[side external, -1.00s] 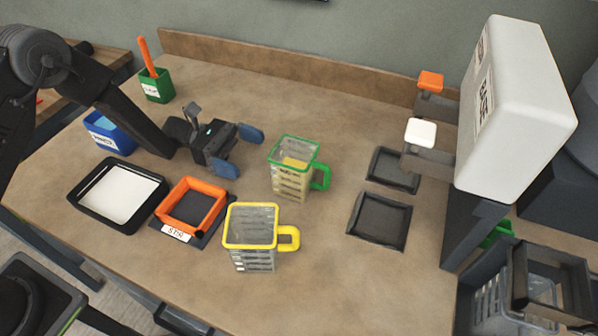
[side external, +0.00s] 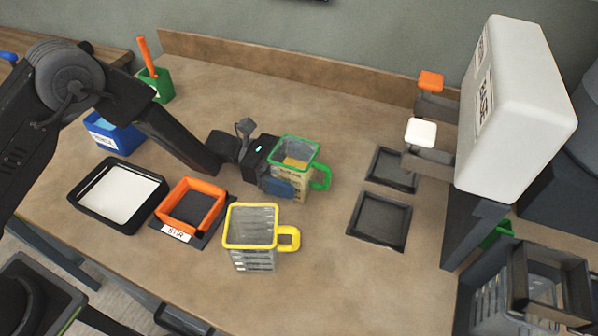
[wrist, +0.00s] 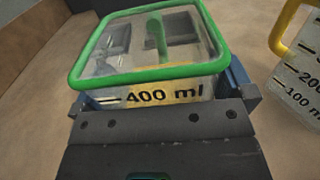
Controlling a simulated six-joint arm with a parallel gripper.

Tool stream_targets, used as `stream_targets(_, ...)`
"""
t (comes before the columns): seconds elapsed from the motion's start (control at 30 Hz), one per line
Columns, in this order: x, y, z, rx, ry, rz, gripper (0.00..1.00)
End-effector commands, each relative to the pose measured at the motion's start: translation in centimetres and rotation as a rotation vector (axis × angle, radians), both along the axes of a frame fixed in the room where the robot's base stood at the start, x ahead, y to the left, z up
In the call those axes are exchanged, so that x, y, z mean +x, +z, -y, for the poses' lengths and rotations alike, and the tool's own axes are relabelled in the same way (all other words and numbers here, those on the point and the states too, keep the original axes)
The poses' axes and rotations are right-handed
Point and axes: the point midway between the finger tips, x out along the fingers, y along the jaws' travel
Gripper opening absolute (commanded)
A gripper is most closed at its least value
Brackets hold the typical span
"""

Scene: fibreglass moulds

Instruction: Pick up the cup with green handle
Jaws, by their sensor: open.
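The cup with green handle (side external: 299,158) stands upright on the table in the side view. It is clear with a green rim, and its handle points right. It holds something yellowish. In the wrist view the cup (wrist: 150,60) fills the upper middle, with "400 ml" on its near wall. My gripper (side external: 284,184) is at the cup's left side, with a blue fingertip in front of the cup's wall. In the wrist view blue finger parts show on both sides of the cup. My gripper is open around it; whether the fingers touch it I cannot tell.
A yellow-handled cup (side external: 252,240) stands close in front. An orange frame (side external: 192,206) and a black tray (side external: 80,200) lie to the left. Two dark square pads (side external: 380,222) lie right, below a white dispenser (side external: 515,110). The table's right front is clear.

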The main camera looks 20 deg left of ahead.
Motion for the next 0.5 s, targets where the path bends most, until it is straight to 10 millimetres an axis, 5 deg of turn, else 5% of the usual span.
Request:
stream_targets(0.17,0.01,0.0,-0.02,0.0,0.0,0.0,0.98)
stream_targets(0.5,0.0,0.02,-0.04,0.0,0.0,0.0,0.66)
